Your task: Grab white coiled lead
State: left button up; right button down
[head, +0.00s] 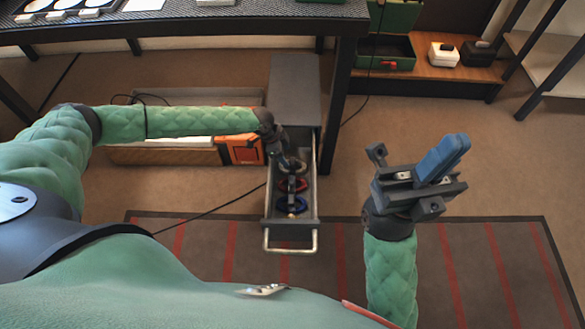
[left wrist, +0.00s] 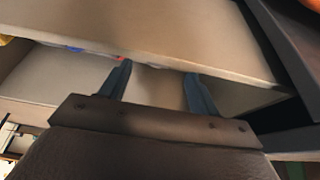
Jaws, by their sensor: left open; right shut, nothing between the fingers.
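An open grey drawer (head: 312,190) holds a red coiled lead (head: 293,185) and, in front of it, a blue coiled lead (head: 292,205). A pale curved shape shows behind the red coil beside my left gripper; I cannot tell if it is the white coiled lead. My left gripper (head: 285,158) reaches into the back part of the drawer. In the left wrist view its two blue fingers (left wrist: 158,85) are apart, with no lead visible between them; a drawer wall (left wrist: 150,35) crosses in front. My right gripper (head: 452,150) is shut and empty, raised right of the drawer.
The drawer cabinet (head: 295,85) stands beside a dark table leg (head: 338,110). A dark workbench (head: 190,27) is above left. An orange box (head: 240,149) lies left of the drawer. A striped mat (head: 460,265) covers the floor in front. Floor at right is clear.

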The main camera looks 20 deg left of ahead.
aim_at(292, 161)
pick_arm(q)
jog(key=b+x, duration=0.2)
jog(key=x, duration=0.3)
jog(key=shift+w+d, duration=0.1)
jog(key=c, duration=1.1)
